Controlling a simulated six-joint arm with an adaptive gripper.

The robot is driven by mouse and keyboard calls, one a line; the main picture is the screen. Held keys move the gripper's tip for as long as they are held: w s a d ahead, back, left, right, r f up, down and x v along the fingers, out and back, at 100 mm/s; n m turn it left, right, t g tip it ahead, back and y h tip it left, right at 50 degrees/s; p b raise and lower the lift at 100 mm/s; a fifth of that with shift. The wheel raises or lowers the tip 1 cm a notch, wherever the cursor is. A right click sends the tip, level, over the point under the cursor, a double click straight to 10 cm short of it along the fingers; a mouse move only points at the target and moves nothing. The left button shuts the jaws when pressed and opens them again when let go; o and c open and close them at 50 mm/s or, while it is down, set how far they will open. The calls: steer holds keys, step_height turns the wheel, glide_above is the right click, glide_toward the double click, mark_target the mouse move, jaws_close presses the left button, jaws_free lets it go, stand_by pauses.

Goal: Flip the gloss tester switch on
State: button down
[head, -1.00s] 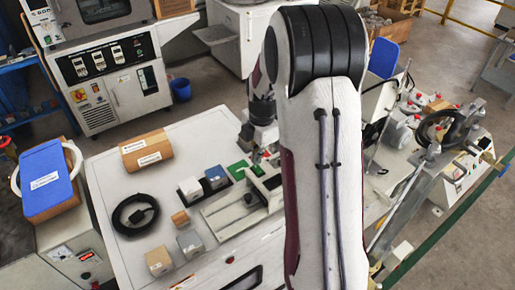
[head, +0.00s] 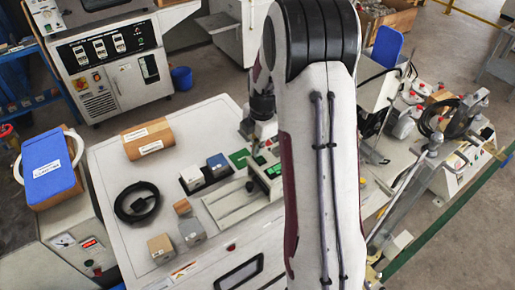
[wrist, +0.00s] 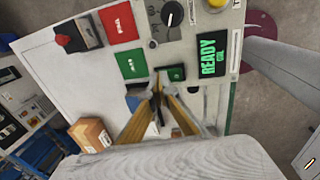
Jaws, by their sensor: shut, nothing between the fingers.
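In the wrist view a light panel carries a small dark switch with a green face (wrist: 176,73), below a black knob (wrist: 171,13) and left of a lit green READY display (wrist: 212,55). My gripper (wrist: 158,80) is shut and empty, its tips close by the left end of the switch; I cannot tell whether they touch it. The switch's position is too small to read. In the head view my arm covers much of the tester area, and the fingertips are not clear.
A red tile (wrist: 119,22) and a green tile (wrist: 131,63) lie left of the switch. In the head view a black cable coil (head: 137,203), a cardboard box (head: 148,139) and several small blocks stand on the white bench (head: 106,165).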

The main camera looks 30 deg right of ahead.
steer(key=shift+s+r, duration=0.1)
steer(key=shift+s, duration=0.7)
steer(key=shift+r, duration=0.2)
step_height(320, 180, up, 14)
steer(key=w, duration=0.2)
steer(key=shift+f, duration=0.2)
stand_by(0.6)
stand_by(0.6)
